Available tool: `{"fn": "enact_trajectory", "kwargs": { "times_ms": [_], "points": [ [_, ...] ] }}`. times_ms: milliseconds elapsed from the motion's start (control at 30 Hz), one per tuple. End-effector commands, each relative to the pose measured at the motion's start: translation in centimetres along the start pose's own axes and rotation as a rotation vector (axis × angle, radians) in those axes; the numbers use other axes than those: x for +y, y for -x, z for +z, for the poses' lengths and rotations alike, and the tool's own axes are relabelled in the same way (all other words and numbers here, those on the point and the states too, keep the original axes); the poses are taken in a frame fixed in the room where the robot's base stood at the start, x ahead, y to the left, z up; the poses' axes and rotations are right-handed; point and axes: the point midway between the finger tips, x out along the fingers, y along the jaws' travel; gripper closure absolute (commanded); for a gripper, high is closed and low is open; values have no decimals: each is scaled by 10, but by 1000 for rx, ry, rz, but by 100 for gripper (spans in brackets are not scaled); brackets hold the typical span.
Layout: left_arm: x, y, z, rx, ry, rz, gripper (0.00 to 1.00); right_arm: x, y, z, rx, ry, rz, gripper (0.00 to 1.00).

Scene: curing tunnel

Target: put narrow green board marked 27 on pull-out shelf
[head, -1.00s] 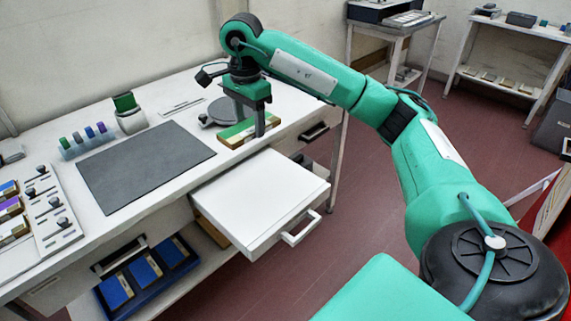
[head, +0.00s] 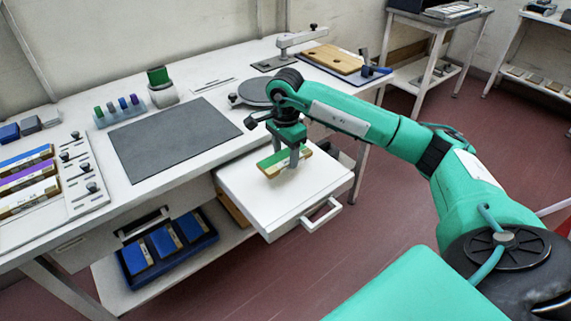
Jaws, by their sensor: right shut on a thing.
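The narrow green board (head: 270,161), with a green top and wooden edges, is in the jaws of my right gripper (head: 287,163). The gripper points down and is shut on the board. The number on the board is too small to read. The white pull-out shelf (head: 243,203) sticks out from the front of the workbench, with a handle (head: 321,215) at its front edge. The board is over the back part of the shelf; I cannot tell whether it touches the surface. My left gripper is not in view.
A dark grey mat (head: 170,137) lies on the bench (head: 130,195). Blue, purple and white boards (head: 28,178) lie at the left. A blue tray of boards (head: 168,247) stands below. A round grey disc (head: 262,91) is behind my gripper. The shelf's front part is clear.

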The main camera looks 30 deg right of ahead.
Motion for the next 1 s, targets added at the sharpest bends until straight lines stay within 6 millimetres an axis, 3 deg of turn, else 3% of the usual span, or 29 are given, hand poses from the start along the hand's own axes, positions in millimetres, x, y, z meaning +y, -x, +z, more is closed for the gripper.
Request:
{"fn": "enact_trajectory", "kwargs": {
  "times_ms": [367, 833, 867, 933, 1000],
  "points": [
    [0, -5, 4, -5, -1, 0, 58, 1, -43, 0, 0, 1, 2, 69],
    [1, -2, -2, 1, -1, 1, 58, 0, -47, 0, 1, 1, 0, 69],
    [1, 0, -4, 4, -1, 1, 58, 0, -47, 0, 1, 1, 0, 40],
    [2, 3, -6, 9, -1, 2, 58, 0, -46, 0, 1, 1, 1, 27],
    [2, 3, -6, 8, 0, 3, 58, 0, -46, 0, 0, 1, 1, 24]
  ]
}}
